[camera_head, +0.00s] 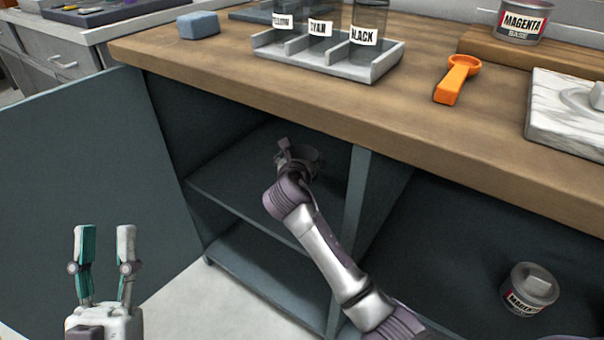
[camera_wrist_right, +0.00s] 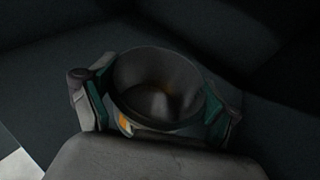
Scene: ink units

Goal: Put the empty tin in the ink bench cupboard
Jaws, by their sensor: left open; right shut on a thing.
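The empty tin (camera_wrist_right: 158,82) is open-topped, dark and hollow in the right wrist view. My right gripper (camera_wrist_right: 160,98) is shut on it, with one finger on each side. In the head view my right arm reaches into the ink bench cupboard (camera_head: 225,178), and the gripper is above the upper shelf. The tin is dim and mostly hidden there by the gripper; I cannot tell whether it touches the shelf. The cupboard door (camera_head: 80,175) stands wide open at the left. My left gripper (camera_head: 105,230) is open and empty in front of the door.
A divider (camera_head: 356,195) separates the cupboard from an open bay holding a magenta tin (camera_head: 528,288). On the wooden benchtop (camera_head: 240,85) are a blue block (camera_head: 198,25), a rack (camera_head: 372,72) of labelled jars, an orange scoop (camera_head: 455,80), another magenta tin (camera_head: 522,18) and a marble slab (camera_head: 560,120).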

